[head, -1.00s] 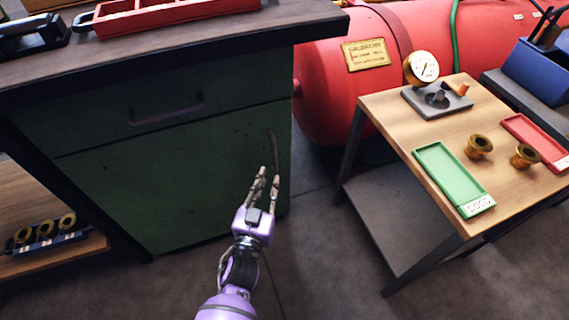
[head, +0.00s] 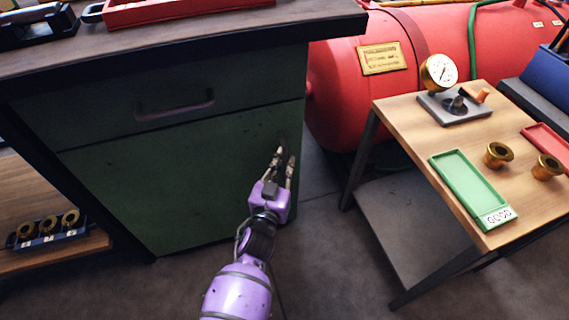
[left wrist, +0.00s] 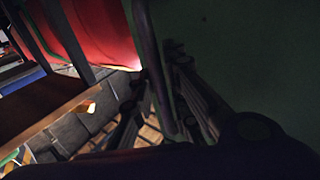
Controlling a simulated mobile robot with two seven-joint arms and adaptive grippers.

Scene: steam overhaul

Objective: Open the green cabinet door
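The green cabinet door (head: 180,185) is the dark green front below the drawer in the head view, and it looks closed. In the left wrist view its dark surface (left wrist: 245,50) fills the right side. The door's bar handle (left wrist: 152,50) runs down between the fingers of my left gripper (left wrist: 165,105). The fingers stand apart, one on each side of the bar; I cannot tell whether either touches it. In the head view my left gripper (head: 284,158) is at the door's right edge and its fingers hide most of the handle. My right gripper is not in view.
A drawer handle (head: 174,106) sits above the door. To the right stands a wooden-topped table (head: 445,150) with a green tray (head: 470,190), a gauge and brass parts. A red tank (head: 345,95) is behind. Brass rings (head: 48,228) lie on a low shelf at left.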

